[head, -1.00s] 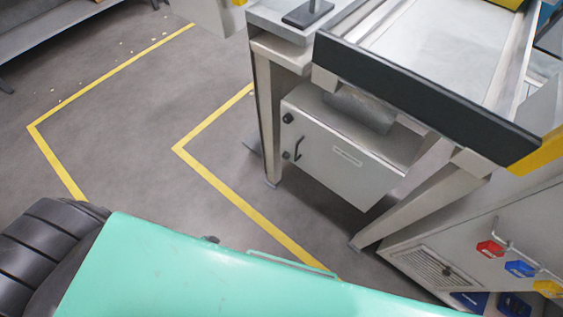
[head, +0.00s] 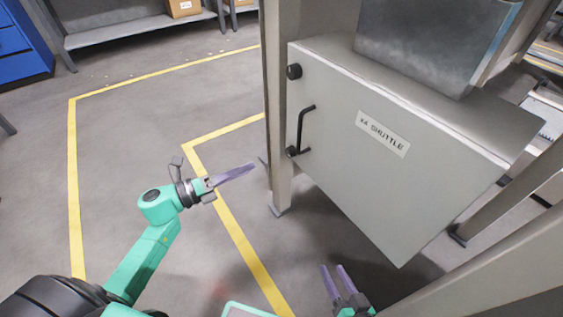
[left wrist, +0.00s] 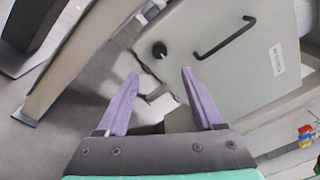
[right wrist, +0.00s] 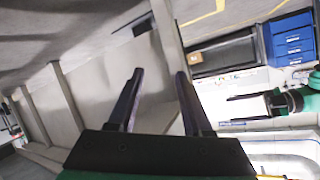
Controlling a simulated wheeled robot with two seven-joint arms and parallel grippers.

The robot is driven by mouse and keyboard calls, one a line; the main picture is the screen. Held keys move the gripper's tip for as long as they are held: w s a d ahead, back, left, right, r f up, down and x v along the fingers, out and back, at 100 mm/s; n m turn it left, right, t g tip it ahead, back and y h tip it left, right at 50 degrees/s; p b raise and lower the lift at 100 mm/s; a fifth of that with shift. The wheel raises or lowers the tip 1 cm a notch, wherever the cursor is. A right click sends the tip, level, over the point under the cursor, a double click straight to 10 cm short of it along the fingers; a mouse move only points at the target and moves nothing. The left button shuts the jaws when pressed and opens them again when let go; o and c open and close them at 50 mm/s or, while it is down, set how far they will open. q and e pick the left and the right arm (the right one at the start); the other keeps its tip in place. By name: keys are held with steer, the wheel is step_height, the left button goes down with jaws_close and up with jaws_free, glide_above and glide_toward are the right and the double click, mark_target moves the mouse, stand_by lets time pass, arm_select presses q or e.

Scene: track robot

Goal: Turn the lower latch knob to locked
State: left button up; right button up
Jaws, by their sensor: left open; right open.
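The grey cabinet (head: 400,190) labelled "A4 SHUTTLE" hangs under the bench. Its door has a black upper knob (head: 294,71), a black bar handle (head: 303,125) and a black lower knob (head: 291,151) near the left edge. My left gripper (head: 252,168) is left of the lower knob, apart from it. In the left wrist view, the lower knob (left wrist: 159,49) shows beyond and between the open, empty fingers (left wrist: 160,72), with the handle (left wrist: 225,36) to its right. The knob's setting is too small to tell. My right gripper (head: 334,268) is open and empty below the cabinet.
A bench leg (head: 277,110) stands just left of the door edge, close to the knobs. Another slanted leg (head: 500,255) crosses the lower right. Floor left of the cabinet is clear, with yellow lines (head: 72,180). Blue drawers (head: 22,40) and a shelf (head: 140,32) stand behind.

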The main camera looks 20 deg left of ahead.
mark_target(287, 153)
arm_select(q)
steer(key=b+x, duration=0.1)
steer(key=x, duration=0.8)
steer(key=shift+w+f+b, duration=0.1)
steer(key=shift+f+b, duration=0.05)
steer(key=shift+b, duration=0.2)
steer(key=shift+x, duration=1.25)
jaws_close()
arm_select(e)
steer(key=shift+w+f+t, duration=0.5)
steer(key=shift+w+f, duration=0.1)
steer(key=shift+w, duration=0.05)
